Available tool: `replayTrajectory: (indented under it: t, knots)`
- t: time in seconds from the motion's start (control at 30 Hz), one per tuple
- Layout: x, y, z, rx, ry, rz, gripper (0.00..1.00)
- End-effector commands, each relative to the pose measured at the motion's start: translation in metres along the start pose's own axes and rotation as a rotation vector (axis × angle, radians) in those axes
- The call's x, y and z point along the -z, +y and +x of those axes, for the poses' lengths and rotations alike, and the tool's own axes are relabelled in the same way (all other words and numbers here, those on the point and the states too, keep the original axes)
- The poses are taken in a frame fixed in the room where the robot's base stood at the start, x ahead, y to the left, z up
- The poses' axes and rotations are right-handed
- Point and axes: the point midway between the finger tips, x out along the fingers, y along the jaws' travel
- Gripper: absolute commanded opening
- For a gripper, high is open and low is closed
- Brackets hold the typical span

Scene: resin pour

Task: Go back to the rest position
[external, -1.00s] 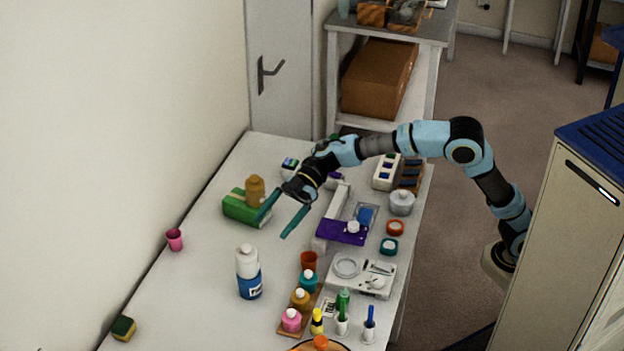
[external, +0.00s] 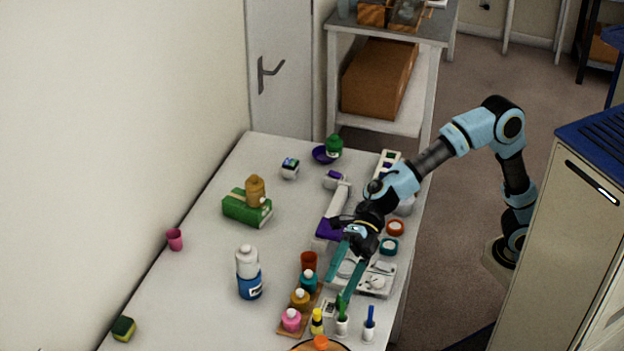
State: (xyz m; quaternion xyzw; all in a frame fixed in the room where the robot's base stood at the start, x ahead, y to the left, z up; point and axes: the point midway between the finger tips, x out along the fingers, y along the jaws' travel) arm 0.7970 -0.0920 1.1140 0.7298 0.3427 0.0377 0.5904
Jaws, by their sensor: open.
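My gripper (external: 338,283) shows in the external view, above the right part of the white table (external: 205,270). Its two teal fingers are spread apart and nothing is between them. They hang over the area of the white scale (external: 376,284) and the small bottles. The wrist hides part of the purple piece (external: 327,229) and of the things behind it. My arm reaches in from the right, with its elbow raised.
A green box (external: 243,209) lies farther back. The table's left front is mostly clear.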

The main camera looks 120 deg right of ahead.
Motion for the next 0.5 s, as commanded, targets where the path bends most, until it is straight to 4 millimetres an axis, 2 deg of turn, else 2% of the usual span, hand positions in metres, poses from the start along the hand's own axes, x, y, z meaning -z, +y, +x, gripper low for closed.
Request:
replayTrajectory:
  t: [0.03,0.13,0.3,0.5]
  knots:
    - [0.027,-0.014,0.012,0.026,0.018,-0.12,0.99]
    - [0.066,-0.056,0.043,0.088,0.049,-0.353,0.99]
    - [0.096,-0.122,0.084,0.167,0.088,-0.579,0.99]
    - [0.115,-0.185,0.114,0.24,0.107,-0.709,0.99]
